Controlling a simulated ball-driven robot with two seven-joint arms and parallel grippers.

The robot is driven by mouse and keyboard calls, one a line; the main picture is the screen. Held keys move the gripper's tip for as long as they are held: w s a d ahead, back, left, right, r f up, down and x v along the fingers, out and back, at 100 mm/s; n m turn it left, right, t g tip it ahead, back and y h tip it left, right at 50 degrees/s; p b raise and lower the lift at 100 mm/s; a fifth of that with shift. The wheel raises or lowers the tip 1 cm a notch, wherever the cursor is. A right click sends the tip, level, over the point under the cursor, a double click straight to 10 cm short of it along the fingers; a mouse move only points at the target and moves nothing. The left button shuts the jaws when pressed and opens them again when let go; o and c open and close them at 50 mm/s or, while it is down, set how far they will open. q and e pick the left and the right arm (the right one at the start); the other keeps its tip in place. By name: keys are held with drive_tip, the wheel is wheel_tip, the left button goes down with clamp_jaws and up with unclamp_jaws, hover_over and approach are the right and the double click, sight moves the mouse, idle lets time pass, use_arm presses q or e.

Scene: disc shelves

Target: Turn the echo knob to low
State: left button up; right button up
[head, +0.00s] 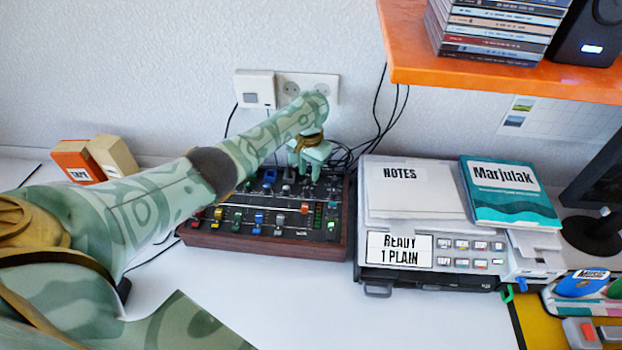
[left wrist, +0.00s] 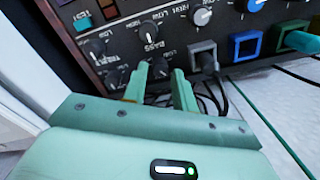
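The mixer (head: 270,240) is a dark panel in a wooden case on the white desk, with coloured sliders and small knobs. My left gripper (head: 310,170) points down over its back right part. In the left wrist view the left gripper's fingers (left wrist: 161,76) stand apart, with a small dark knob (left wrist: 160,67) between their tips; I cannot tell whether they touch it. The bass knob (left wrist: 151,49) is just beyond, and the treble knob (left wrist: 97,46) is up left. No echo label is readable, so I cannot tell which knob is echo. My right gripper is not in view.
Black cables run behind the mixer to wall sockets (head: 306,88). Right of it stands a grey device (head: 450,262) carrying notes and a teal book (head: 509,192). An orange shelf (head: 480,75) overhangs at the upper right. Small boxes (head: 112,155) stand at the left.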

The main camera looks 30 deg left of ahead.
use_arm(q)
drive_tip(key=shift+f, duration=0.8)
clamp_jaws()
drive_tip(key=shift+r, duration=0.1)
